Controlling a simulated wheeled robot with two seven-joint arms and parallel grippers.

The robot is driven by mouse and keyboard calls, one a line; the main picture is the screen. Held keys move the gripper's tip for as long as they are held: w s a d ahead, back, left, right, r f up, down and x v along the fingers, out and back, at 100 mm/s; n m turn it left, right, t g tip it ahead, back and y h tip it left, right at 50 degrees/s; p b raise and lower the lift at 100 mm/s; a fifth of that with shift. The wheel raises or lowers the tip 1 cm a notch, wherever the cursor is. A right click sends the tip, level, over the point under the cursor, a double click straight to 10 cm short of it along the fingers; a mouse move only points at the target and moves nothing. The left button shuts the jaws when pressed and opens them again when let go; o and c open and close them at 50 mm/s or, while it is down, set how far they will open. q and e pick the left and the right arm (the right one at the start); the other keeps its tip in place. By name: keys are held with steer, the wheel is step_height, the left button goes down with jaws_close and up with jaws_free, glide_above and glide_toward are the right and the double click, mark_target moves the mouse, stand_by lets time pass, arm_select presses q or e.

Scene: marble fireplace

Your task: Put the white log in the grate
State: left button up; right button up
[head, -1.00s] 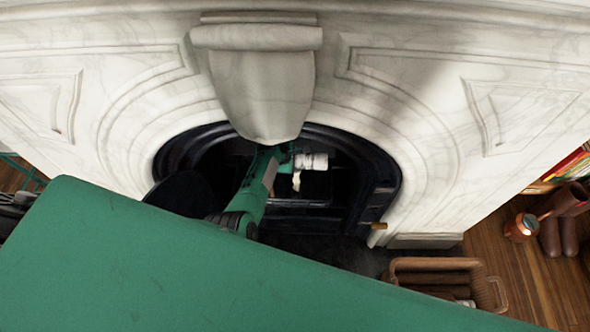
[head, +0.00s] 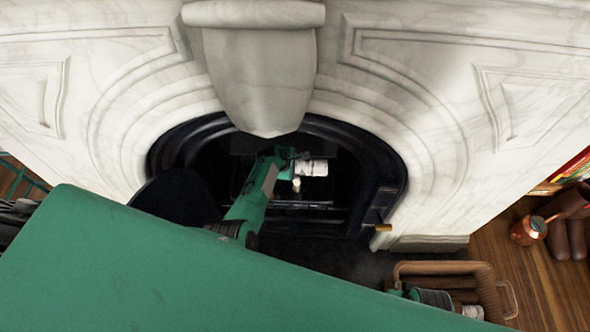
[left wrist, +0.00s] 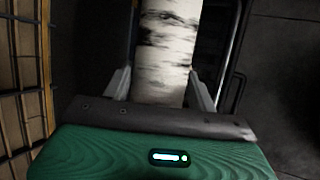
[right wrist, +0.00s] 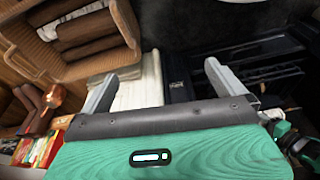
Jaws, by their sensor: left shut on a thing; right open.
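The white log (left wrist: 165,50), pale with dark bark marks, lies lengthwise between the fingers of my left gripper (left wrist: 158,88) in the left wrist view. That gripper is shut on it. In the head view my left arm reaches into the dark fireplace opening, and a small pale piece (head: 296,184) shows under its wrist, possibly the log. The grate (head: 312,205) is a dark barred shape below it; whether the log touches it cannot be told. My right gripper (right wrist: 165,88) is open and empty, near the pale marble base beside the basket.
A wicker basket (head: 440,267) with brown logs stands right of the hearth; it also shows in the right wrist view (right wrist: 128,25). A copper pot (head: 527,229) and brown boots (head: 570,240) stand farther right. The marble surround (head: 420,110) frames the opening closely.

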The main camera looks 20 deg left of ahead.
arm_select(q)
steer(key=shift+w+f, duration=0.1)
steer(key=shift+f, duration=0.2)
arm_select(e)
steer(key=shift+r, duration=0.6)
arm_select(q)
steer(key=shift+f, duration=0.2)
steer(key=o, duration=1.4)
arm_select(e)
steer(key=shift+s+r, duration=0.35)
steer(key=shift+r, duration=0.1)
steer(key=shift+f, duration=0.15)
arm_select(q)
steer(key=shift+f+b, duration=0.15)
steer(key=shift+b, duration=0.3)
